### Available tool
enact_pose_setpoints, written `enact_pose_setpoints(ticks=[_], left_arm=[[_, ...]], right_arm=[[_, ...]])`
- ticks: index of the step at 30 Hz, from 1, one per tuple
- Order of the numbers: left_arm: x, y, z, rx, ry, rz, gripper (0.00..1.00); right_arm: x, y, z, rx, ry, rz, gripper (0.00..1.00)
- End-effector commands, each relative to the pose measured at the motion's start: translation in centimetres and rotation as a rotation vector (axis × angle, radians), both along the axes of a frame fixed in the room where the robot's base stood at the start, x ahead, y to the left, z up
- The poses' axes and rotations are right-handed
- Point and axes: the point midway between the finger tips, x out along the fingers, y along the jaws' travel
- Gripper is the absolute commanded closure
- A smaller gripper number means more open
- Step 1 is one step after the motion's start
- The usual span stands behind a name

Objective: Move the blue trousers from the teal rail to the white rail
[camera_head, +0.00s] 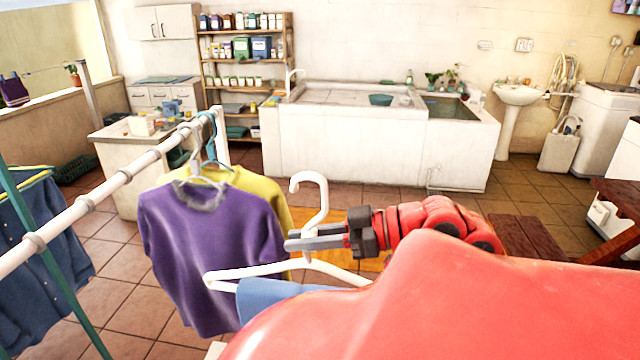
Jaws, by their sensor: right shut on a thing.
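My right gripper (300,239) is shut on the neck of a white hanger (308,185), below its hook, and holds it in the air right of the white rail (125,175). A piece of blue cloth, which looks like the blue trousers (268,294), hangs from this hanger; my red arm hides most of it. The hanger's hook is free of any rail. A teal pole (55,265) slants at the far left, perhaps part of the teal rail; no more of that rail shows clearly. My left gripper is not in view.
A purple sweater (210,250) and a yellow top (262,186) hang at the white rail's far end, close left of the held hanger. A dark blue shirt (40,235) hangs at the left. The rail's nearer stretch looks bare. A wooden bench (525,238) stands at the right.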

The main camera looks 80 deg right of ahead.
Motion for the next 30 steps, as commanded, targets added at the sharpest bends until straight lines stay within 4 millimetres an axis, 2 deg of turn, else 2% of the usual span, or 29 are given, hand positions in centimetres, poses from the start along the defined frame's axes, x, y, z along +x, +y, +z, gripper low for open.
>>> enact_pose_setpoints(ticks=[3, 14, 30], left_arm=[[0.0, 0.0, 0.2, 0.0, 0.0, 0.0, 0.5], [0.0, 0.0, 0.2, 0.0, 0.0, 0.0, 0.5], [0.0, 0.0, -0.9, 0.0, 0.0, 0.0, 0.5]], right_arm=[[2.4, 0.3, 0.0, 0.0, 0.0, 0.006, 1.0], [9.2, 0.9, -0.1, -0.001, 0.0, 0.007, 1.0], [19.3, 1.8, -0.6, -0.002, 0.007, 0.007, 1.0]])
